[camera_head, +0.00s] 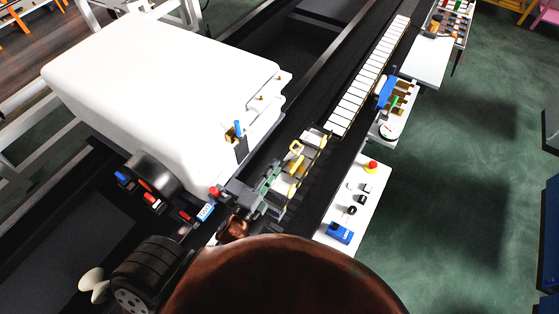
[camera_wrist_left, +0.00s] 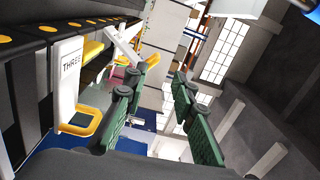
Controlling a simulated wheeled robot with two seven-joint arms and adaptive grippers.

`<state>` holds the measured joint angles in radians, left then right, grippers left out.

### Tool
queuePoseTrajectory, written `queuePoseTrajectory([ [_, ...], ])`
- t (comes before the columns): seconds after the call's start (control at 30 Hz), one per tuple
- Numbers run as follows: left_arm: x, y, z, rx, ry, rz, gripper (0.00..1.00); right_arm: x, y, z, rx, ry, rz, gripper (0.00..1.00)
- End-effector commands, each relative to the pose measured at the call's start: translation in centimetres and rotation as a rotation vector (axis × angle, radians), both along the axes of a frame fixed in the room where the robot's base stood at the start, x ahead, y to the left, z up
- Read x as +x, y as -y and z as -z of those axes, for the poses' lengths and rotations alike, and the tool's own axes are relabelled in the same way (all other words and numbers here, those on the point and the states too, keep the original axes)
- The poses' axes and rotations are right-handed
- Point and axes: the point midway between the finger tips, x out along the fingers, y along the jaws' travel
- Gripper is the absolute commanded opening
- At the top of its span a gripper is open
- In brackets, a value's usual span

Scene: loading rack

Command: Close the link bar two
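My left gripper (camera_head: 268,188), with green finger pads, is beside a row of white link bars with yellow ends (camera_head: 297,160) in the head view. In the left wrist view my left gripper (camera_wrist_left: 160,100) has its two fingers apart, with nothing held between them. A white bar marked THREE (camera_wrist_left: 69,75) with a yellow handle stands just left of the fingers. Another white bar (camera_wrist_left: 123,42) with a yellow end stands farther along the row, beyond the left finger; its label cannot be read. I cannot tell for sure which bar is number two. My right gripper is not in view.
A large white rounded tank (camera_head: 160,85) stands left of the row. A white panel (camera_head: 355,205) with a red button and black knobs is on the right. A long white slatted strip (camera_head: 368,75) runs away behind the bars. Green floor (camera_head: 460,180) lies open at right.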

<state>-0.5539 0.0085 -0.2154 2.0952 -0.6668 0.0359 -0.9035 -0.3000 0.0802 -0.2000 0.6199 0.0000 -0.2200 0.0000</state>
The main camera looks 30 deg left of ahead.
Motion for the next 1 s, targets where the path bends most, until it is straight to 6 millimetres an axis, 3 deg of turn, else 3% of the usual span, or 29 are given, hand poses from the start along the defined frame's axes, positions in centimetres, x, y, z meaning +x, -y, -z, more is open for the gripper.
queuePoseTrajectory([
  [0.37,-0.7,0.0,0.0,0.000,0.001,0.001,0.24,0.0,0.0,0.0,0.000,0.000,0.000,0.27],
  [0.57,-0.7,-0.6,-0.5,-0.070,-0.007,0.002,0.11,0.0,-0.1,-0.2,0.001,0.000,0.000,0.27],
  [0.73,-0.5,-2.7,-2.0,-0.359,-0.041,0.012,0.00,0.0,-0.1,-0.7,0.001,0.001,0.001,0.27],
  [1.0,0.1,-5.7,-5.3,-1.045,-0.164,0.026,0.00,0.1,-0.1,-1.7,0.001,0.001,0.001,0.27],
])
